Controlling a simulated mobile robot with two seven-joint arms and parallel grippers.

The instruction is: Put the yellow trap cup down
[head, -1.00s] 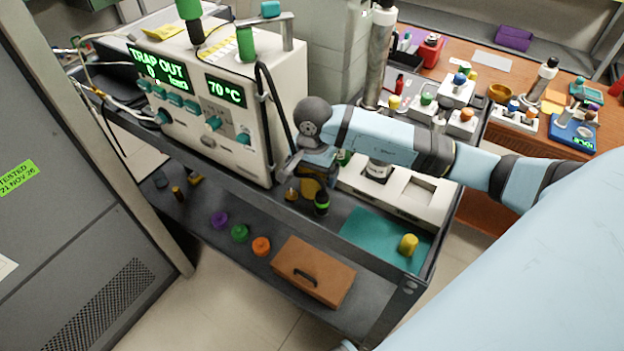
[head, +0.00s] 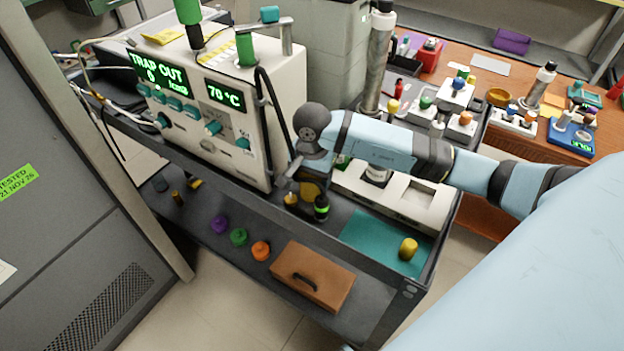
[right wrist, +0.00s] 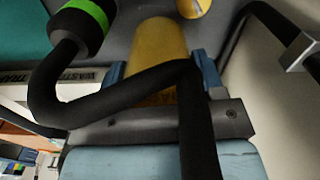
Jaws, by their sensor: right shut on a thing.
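My right gripper (head: 308,187) is low in front of the white instrument, above the grey cart top. In the right wrist view, its blue fingers (right wrist: 160,75) are shut on a yellow trap cup (right wrist: 160,50). In the head view the held cup (head: 312,190) is partly hidden by the gripper. I cannot tell whether its base touches the cart. A black hose crosses in front of the cup in the wrist view. Another yellow cup (head: 408,249) stands on the teal mat (head: 370,235) to the right. My left gripper is out of view.
A white rack (head: 400,190) lies behind. Purple, green and orange caps and a brown case (head: 312,275) sit on the lower shelf.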

